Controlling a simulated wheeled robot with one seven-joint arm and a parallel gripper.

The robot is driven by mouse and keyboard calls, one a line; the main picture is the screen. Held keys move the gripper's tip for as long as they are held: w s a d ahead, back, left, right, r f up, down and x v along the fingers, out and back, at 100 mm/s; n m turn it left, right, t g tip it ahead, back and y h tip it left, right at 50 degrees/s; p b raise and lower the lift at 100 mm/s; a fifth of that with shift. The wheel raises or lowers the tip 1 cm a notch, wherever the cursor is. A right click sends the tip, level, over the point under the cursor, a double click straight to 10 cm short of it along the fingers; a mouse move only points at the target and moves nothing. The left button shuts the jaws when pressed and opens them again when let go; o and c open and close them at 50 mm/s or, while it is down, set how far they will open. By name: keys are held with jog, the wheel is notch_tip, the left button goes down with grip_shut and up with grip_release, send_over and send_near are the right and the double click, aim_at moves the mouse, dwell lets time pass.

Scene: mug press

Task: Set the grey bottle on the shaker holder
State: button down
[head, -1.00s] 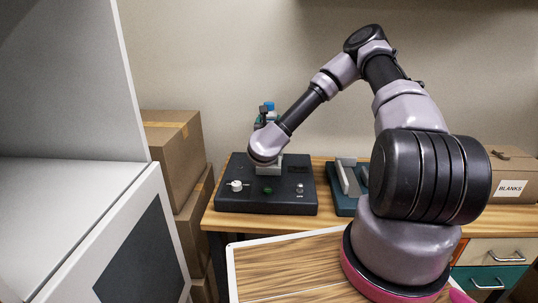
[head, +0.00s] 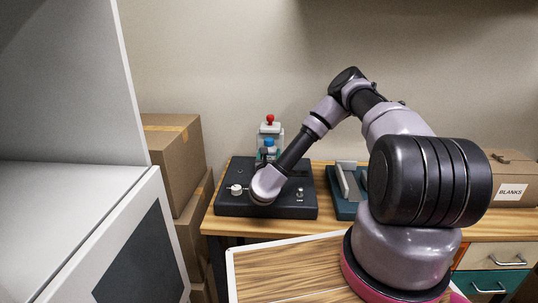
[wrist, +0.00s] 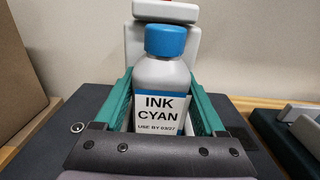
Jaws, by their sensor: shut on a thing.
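The grey bottle (wrist: 165,78) has a blue cap and a white label reading INK CYAN. It stands upright between the teal fingers of my gripper (wrist: 162,84), which is shut on it. In the head view the bottle (head: 268,150) shows low over the dark machine base, partly hidden by my wrist. The shaker holder (wrist: 193,45) appears to be the pale upright part with a top block directly behind the bottle; in the head view (head: 270,128) it carries a red knob. The bottle's bottom is hidden, so I cannot tell whether it touches the holder.
The dark machine base (head: 225,205) has a white knob (head: 236,189) and other small controls on top. A teal device (head: 342,208) with a grey lever stands to its right on the wooden table. Cardboard boxes (head: 172,160) are stacked at the left.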

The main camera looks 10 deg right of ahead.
jog(key=shift+f, duration=0.1)
grip_release()
